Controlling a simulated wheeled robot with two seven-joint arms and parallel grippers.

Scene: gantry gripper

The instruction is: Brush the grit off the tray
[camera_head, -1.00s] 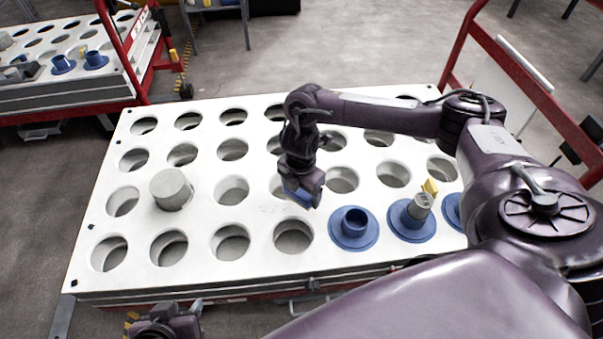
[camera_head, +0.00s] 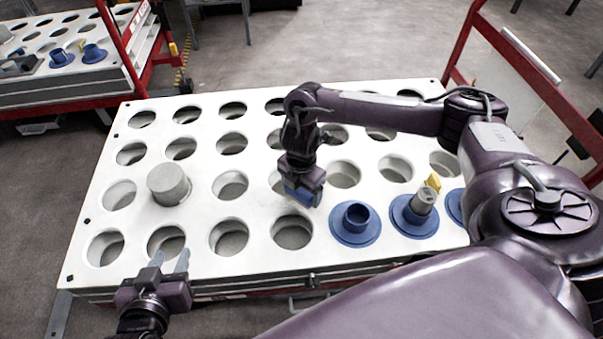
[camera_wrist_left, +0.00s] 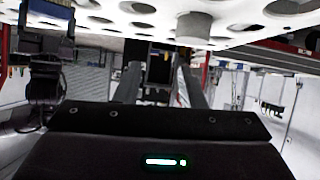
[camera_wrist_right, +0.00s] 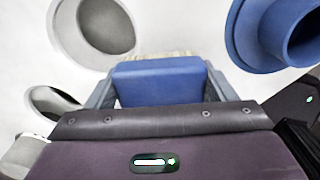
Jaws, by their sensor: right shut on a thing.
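The white tray (camera_head: 195,208) with rows of round holes fills the middle of the head view. My right gripper (camera_head: 302,190) is over the tray's middle, shut on a blue brush (camera_wrist_right: 160,82). Pale bristles show beyond its blue block in the right wrist view, at the tray surface; whether they touch it I cannot tell. I cannot make out any grit.
A grey cylinder (camera_head: 169,185) stands on the tray's left part. Blue flanged cups (camera_head: 355,224) sit in the front right holes, one (camera_head: 415,215) holding a grey piece with a yellow tab. Red cart rails (camera_head: 540,95) rise at the right. Another cart (camera_head: 70,90) stands back left.

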